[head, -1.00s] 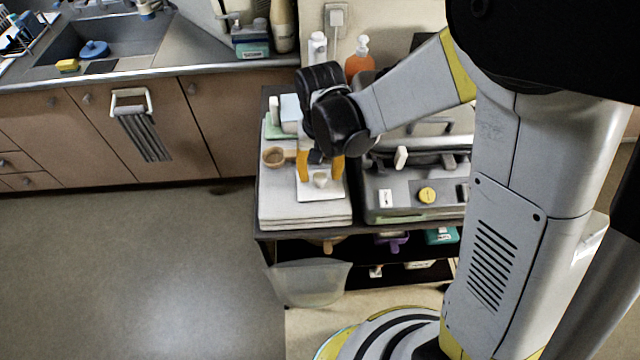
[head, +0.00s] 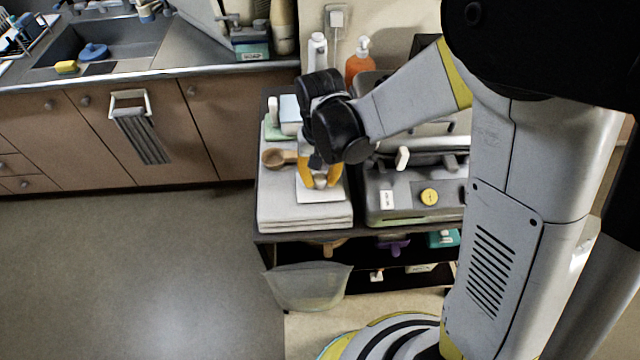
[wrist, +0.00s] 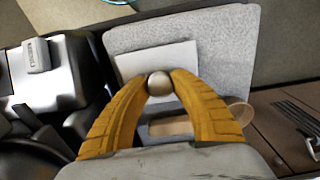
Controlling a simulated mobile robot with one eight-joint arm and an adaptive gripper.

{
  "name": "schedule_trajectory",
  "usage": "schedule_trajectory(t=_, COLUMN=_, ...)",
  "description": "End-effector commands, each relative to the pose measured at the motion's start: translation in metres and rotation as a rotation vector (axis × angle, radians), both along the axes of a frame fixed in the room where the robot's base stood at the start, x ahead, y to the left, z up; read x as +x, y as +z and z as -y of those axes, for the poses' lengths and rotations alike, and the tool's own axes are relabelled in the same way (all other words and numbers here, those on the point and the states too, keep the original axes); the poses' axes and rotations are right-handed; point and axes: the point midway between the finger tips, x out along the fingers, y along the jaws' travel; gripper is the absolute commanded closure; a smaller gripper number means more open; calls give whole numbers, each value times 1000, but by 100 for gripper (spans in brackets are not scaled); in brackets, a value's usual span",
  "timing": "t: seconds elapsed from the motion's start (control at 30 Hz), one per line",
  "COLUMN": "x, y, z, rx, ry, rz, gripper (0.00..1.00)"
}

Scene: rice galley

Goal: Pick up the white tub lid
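The white tub lid (head: 322,194) is a flat, pale square lying on the folded grey cloths. In the wrist view the lid (wrist: 188,59) shows beyond my fingertips, with a round pale knob (wrist: 159,84) on it. My gripper (head: 320,184) points down over the lid. Its two orange fingers are shut on the knob, one on each side, as the wrist view (wrist: 160,86) shows. The lid's near part is hidden behind the fingers in the wrist view. The lid appears to rest on the cloth; I cannot tell any gap.
The stack of grey cloths (head: 285,208) lies on a dark cart. A wooden scoop (head: 275,158) lies left of my gripper. An orange bottle (head: 360,66) stands behind. Open floor lies at left.

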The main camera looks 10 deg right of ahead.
Motion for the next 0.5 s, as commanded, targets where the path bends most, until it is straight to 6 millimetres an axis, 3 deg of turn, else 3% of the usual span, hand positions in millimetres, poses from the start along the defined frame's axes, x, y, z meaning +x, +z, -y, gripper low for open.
schedule_trajectory(t=0.17, x=0, y=0, z=0, rx=0, ry=0, rz=0, gripper=100)
schedule_trajectory(t=0.2, x=0, y=0, z=0, rx=0, ry=0, rz=0, gripper=80)
schedule_trajectory(t=0.27, x=0, y=0, z=0, rx=0, ry=0, rz=0, gripper=98)
schedule_trajectory(t=0.5, x=0, y=2, z=0, rx=0, ry=0, rz=0, gripper=100)
